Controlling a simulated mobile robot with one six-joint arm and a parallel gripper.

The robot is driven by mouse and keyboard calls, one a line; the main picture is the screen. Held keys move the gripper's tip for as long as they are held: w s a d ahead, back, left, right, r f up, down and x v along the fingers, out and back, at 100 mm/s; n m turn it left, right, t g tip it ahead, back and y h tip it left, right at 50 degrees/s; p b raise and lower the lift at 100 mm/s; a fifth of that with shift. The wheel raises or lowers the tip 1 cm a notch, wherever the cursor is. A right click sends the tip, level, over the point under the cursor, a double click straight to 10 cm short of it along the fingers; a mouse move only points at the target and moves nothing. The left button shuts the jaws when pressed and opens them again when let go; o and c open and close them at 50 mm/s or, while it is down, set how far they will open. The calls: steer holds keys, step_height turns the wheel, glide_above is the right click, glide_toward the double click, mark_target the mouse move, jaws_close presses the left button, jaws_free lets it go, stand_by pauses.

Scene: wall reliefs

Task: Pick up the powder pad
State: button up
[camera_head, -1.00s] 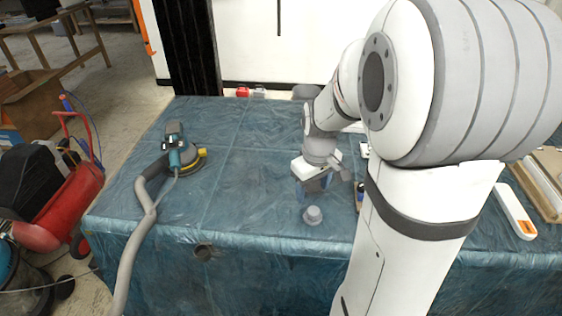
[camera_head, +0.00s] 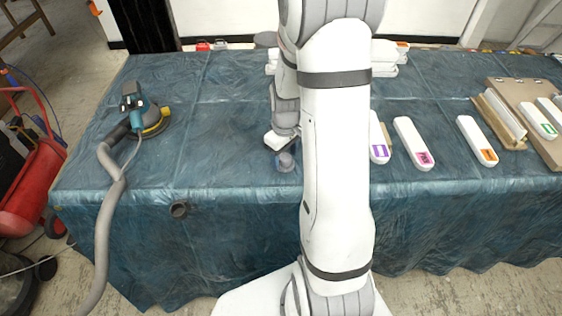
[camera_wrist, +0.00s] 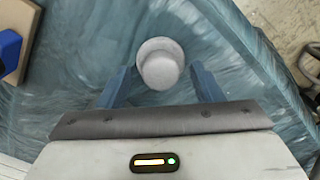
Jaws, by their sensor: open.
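The powder pad appears to be the small pale grey round piece with a knob on top (camera_wrist: 160,65). It stands on the blue sheet-covered table (camera_head: 235,165). In the head view the pad (camera_head: 286,161) is partly hidden by my gripper and arm, near the table's front edge. My gripper (camera_wrist: 160,82) is open in the wrist view, with one blue finger on each side of the pad. The pad lies between and slightly beyond the fingertips. No clear contact shows. In the head view my gripper's fingers are mostly hidden.
A sander (camera_head: 143,115) with a grey hose lies at the left. A wooden block with a blue part (camera_wrist: 10,52) is at the wrist view's upper left. The table's middle left is clear.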

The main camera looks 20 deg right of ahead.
mark_target(285, 156)
steer(key=shift+c, duration=0.3)
steer(key=c, duration=1)
step_height(285, 156, up, 10)
steer(key=o, duration=0.4)
steer(key=c, duration=0.3)
